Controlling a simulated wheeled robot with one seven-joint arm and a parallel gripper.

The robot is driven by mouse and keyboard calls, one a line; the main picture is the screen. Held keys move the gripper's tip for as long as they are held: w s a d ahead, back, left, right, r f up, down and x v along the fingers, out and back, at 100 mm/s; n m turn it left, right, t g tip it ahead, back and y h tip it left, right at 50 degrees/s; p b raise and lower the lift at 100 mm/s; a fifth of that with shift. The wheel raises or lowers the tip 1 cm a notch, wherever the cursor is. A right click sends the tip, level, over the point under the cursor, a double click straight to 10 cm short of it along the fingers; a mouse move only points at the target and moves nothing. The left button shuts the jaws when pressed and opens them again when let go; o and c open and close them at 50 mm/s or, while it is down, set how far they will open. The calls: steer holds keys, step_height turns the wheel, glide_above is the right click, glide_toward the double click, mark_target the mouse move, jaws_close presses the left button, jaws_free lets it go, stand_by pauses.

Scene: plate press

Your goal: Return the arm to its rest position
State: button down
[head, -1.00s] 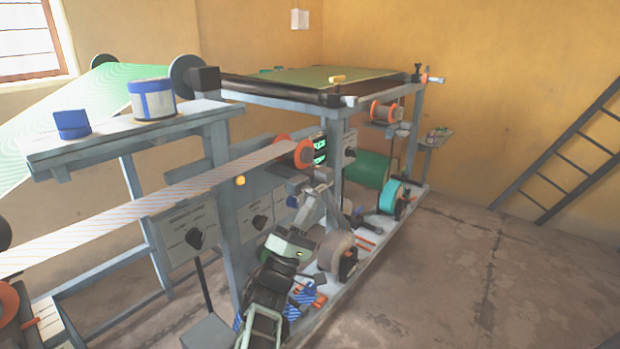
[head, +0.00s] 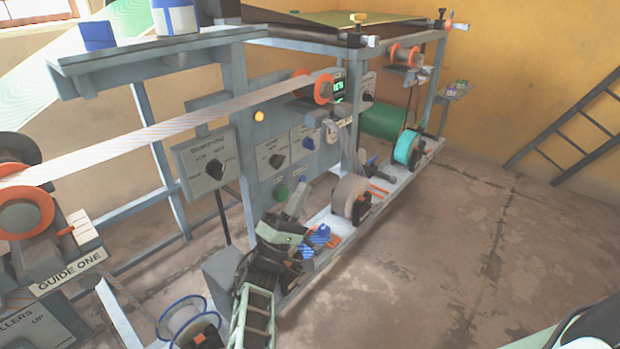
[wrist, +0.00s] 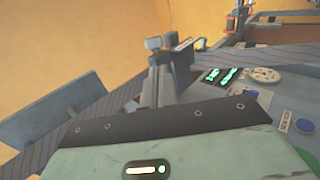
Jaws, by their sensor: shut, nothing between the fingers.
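My arm rises from the bottom of the head view in front of the press. My gripper (head: 298,198) is shut and empty, held up beside the panel with a green knob (head: 281,193) and a blue knob (head: 303,178). In the wrist view my gripper (wrist: 158,58) shows as closed grey fingers beyond the pale green hand casing. Nothing is held. Behind it are a lit green display (wrist: 222,75) and a white dial (wrist: 263,75). I cannot tell the exact gap between the fingers and the panel.
A striped web (head: 180,130) runs across the press on orange-flanged rollers. A grey-brown reel (head: 350,195) and a teal reel (head: 405,148) stand on the low shelf. GUIDE ONE (head: 68,274) is at left. The floor (head: 440,260) at right is clear; a ladder (head: 570,130) leans there.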

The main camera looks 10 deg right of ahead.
steer(key=s+d+f+m+g+y, duration=0.1)
steer(key=d+f+m+g, duration=0.15)
steer(key=d+g, duration=0.4)
steer(key=s+d+f+m+g+y, duration=0.1)
steer(key=s+d+f+g, duration=0.15)
steer(key=d+g, duration=0.45)
steer(key=s+d+f+g+y, duration=0.1)
steer(key=s+f+g+y, duration=0.4)
steer(key=s+y, duration=0.45)
steer(key=s+a+r+n+t+y, duration=0.2)
steer(key=s+a+r+y, duration=0.4)
steer(key=s+r, duration=0.25)
steer(key=s+a+r+n+t+y, duration=0.1)
steer(key=s+a+r+n+y, duration=0.1)
steer(key=s+a+r+y, duration=0.5)
step_height(320, 180, up, 20)
steer(key=d+h+p, duration=0.1)
steer(key=d+p, duration=0.1)
steer(key=p, duration=1.6)
steer(key=shift+s+r+h, duration=0.15)
steer(key=shift+s+h, duration=0.2)
steer(key=shift+s, duration=0.1)
